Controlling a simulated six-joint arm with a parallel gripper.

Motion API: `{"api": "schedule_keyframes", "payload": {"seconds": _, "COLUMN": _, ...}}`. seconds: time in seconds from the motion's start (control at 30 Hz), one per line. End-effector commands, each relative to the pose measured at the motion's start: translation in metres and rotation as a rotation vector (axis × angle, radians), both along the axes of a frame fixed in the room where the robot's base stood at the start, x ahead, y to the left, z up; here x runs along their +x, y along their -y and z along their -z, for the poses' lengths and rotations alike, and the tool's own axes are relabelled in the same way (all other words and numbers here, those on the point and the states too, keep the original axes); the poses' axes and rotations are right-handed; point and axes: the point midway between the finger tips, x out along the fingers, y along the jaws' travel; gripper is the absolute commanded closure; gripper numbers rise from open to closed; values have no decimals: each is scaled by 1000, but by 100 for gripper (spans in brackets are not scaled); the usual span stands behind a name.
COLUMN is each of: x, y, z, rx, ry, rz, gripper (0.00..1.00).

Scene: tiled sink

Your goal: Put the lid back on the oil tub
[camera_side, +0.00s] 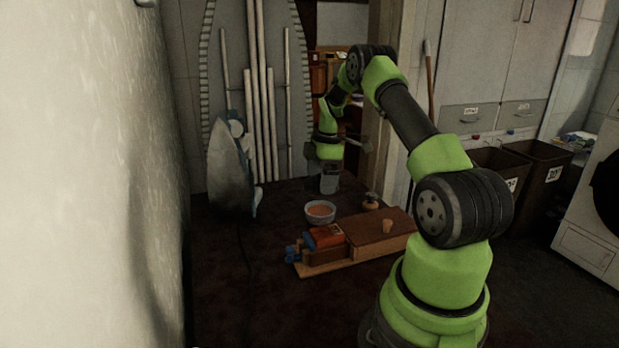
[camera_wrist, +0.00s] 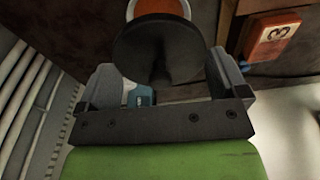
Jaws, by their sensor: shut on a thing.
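The oil tub (camera_side: 320,213) is a pale round tub with orange contents, open on top, on the dark surface in the side view. Its rim and orange contents also show at the top of the wrist view (camera_wrist: 157,7). My gripper (camera_side: 329,185) is above and just behind the tub in the side view. In the wrist view my gripper (camera_wrist: 162,76) is shut on the lid (camera_wrist: 158,45), a dark round disc held by its stem. The lid hides part of the tub there. The lid is hard to make out in the side view.
A wooden box (camera_side: 372,236) on a board stands in front of the tub, with a red block (camera_side: 325,237) at its left end. A small dark-topped object (camera_side: 371,201) is right of the tub. An iron (camera_side: 232,168) stands upright at left.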

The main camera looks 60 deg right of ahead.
Motion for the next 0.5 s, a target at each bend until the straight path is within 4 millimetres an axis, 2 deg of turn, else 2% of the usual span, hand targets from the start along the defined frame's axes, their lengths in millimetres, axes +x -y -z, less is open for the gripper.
{"api": "schedule_keyframes", "payload": {"seconds": 0.5, "x": 0, "y": -1, "z": 48, "rx": 1, "ry": -1, "rz": 0, "gripper": 30}}
